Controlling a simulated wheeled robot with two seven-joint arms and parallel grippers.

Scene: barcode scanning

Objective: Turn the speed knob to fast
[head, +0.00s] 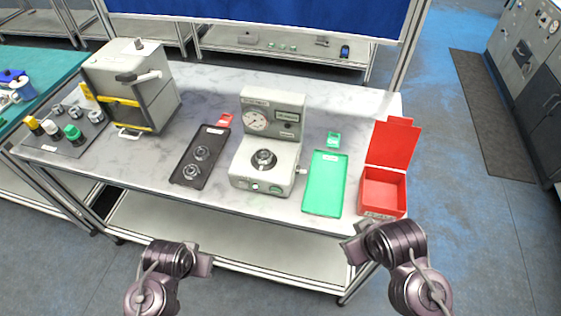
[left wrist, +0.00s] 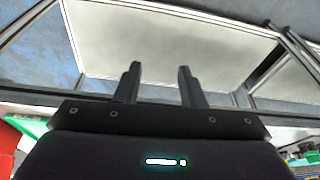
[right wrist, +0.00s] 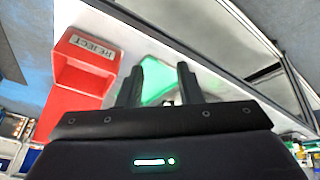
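A light grey machine (head: 268,140) with a round dial gauge (head: 256,120) stands mid-table. Its base carries a round dark fixture (head: 264,159) on top, small green controls (head: 254,186) on the front and a small knob (head: 301,171) on the right side. Which control is the speed knob, and its setting, are too small to read. My left gripper (left wrist: 158,70) is open and empty, off the table's front edge. My right gripper (right wrist: 158,82) is open and empty, in front of the table's right part. Neither touches the machine.
A black tray (head: 183,178) with round parts lies left of the machine; a green tray (head: 324,190) and an open red REJECT bin (head: 385,209) stand right. Further left are a beige lever device (head: 157,100) and a dark board (head: 60,146) with several parts.

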